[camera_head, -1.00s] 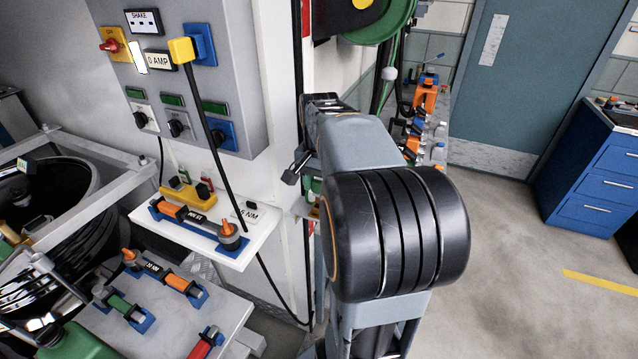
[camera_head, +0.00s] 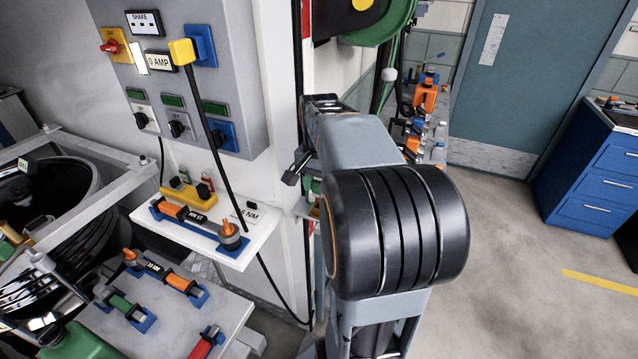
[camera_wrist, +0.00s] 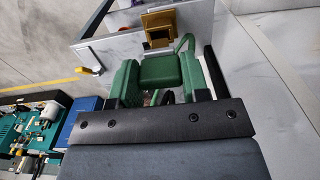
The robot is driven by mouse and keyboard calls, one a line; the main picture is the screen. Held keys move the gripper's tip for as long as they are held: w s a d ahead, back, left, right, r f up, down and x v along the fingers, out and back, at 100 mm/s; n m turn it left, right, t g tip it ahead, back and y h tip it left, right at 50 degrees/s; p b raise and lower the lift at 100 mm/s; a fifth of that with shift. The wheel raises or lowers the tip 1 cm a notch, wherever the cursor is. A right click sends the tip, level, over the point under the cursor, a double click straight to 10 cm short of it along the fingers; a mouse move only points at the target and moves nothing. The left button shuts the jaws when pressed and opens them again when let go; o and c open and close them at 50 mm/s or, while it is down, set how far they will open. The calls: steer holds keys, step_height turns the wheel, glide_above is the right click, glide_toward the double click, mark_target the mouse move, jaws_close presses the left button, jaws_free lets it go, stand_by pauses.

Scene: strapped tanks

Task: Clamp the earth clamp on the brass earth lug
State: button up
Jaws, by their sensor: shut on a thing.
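In the wrist view my gripper (camera_wrist: 165,97) is shut on a green clamp (camera_wrist: 160,70), which I take to be the earth clamp. In the head view my own arm hides the gripper, the clamp and the lug.
A grey control box (camera_head: 185,80) with a yellow plug hangs at left. A white shelf (camera_head: 225,255) holds a torque wrench, and a bench (camera_head: 165,335) below holds more tools. A green reel (camera_head: 380,25) is at the top. Open floor (camera_head: 510,270) lies to the right.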

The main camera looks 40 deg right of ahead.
steer(key=shift+f+b, duration=1.15)
steer(key=shift+f, duration=0.6)
steer(key=o, duration=1)
steer(key=shift+o, duration=0.2)
steer(key=shift+r, duration=0.1)
step_height(320, 180, up, 14)
steer(key=shift+f+p, duration=0.15)
steer(key=shift+p, duration=0.6)
